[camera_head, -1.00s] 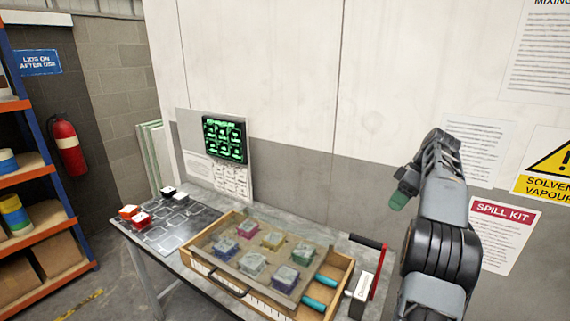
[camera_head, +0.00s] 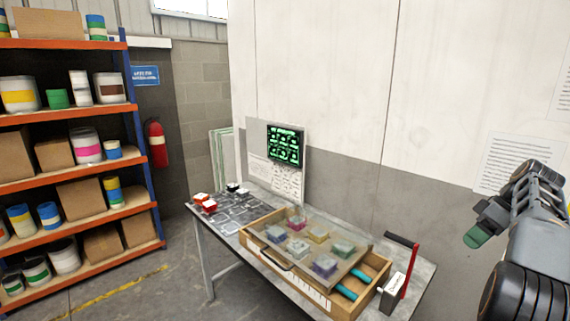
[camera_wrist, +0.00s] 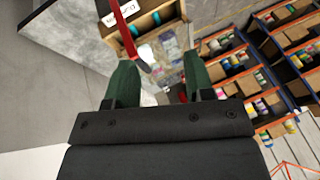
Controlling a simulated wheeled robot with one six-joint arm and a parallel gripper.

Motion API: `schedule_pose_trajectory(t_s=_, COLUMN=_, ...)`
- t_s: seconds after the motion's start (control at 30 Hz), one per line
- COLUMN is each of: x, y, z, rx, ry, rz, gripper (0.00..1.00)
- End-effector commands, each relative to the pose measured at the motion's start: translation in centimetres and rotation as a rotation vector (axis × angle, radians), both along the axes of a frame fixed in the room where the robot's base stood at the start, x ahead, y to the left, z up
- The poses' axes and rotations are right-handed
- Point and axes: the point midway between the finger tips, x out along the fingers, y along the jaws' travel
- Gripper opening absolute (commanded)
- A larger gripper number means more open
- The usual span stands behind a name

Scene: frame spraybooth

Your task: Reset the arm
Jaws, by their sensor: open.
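My gripper (camera_head: 476,236) is at the right of the head view, raised beside the wall and to the right of the workbench. In the wrist view its two green fingers (camera_wrist: 158,85) are apart with nothing between them.
A wooden drawer box (camera_head: 318,302) with a clear lid over several coloured blocks lies on the bench. A red-handled lever (camera_head: 404,268) stands at its right end. Shelving (camera_head: 84,106) with paint tins stands at left. The floor between is clear.

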Motion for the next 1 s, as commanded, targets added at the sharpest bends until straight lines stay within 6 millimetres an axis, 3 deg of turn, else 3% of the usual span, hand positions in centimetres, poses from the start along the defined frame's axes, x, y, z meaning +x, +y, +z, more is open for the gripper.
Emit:
schedule_pose_trajectory(t_s=0.17, x=1.3, y=-0.1, z=-1.2, rx=-0.024, ry=0.038, rz=-0.134, gripper=0.48)
schedule_pose_trajectory(t_s=0.37, x=1.3, y=-0.9, z=-4.9, rx=-0.038, ry=0.146, rz=-0.38, gripper=0.48)
schedule_pose_trajectory(t_s=0.57, x=0.8, y=0.8, z=-7.1, rx=-0.086, ry=0.228, rz=-0.604, gripper=0.48)
schedule_pose_trajectory(t_s=0.67, x=0.3, y=3.1, z=-7.8, rx=-0.125, ry=0.254, rz=-0.712, gripper=0.48)
schedule_pose_trajectory(t_s=0.77, x=-0.5, y=6.7, z=-8.2, rx=-0.178, ry=0.258, rz=-0.818, gripper=0.48)
schedule_pose_trajectory(t_s=1.0, x=-5.9, y=18.4, z=-9.8, rx=-0.287, ry=0.153, rz=-0.946, gripper=0.48)
